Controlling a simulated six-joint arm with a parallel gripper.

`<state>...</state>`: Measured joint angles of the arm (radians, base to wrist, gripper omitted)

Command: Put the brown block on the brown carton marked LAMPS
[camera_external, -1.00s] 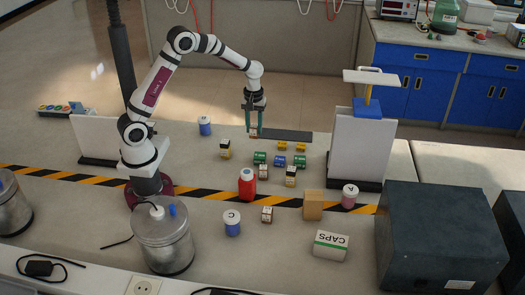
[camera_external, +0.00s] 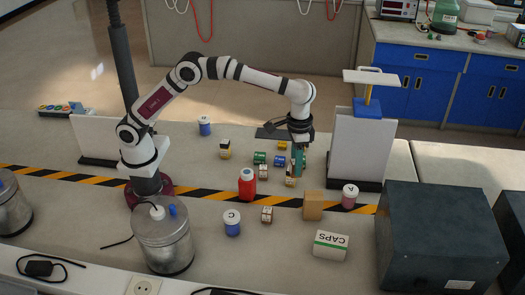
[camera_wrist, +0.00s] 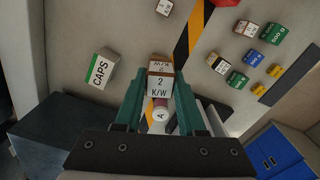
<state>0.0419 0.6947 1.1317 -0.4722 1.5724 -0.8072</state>
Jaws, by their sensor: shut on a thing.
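My gripper (camera_external: 299,172) is shut on a small brown-and-white block marked "2 K/W" (camera_wrist: 159,86). In the wrist view the block sits between my green fingers; in the external view the fingers largely hide it. The brown carton (camera_external: 313,204) stands on the table, in front and slightly right of my gripper. Its LAMPS marking cannot be read here. In the wrist view I cannot clearly make out the carton behind the held block.
A pink, white-capped bottle marked A (camera_external: 350,196) stands right of the carton, and a CAPS box (camera_external: 330,245) in front. A red bottle (camera_external: 247,186) stands left. Several small blocks and cans lie near my gripper. A white panel (camera_external: 358,145) stands right.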

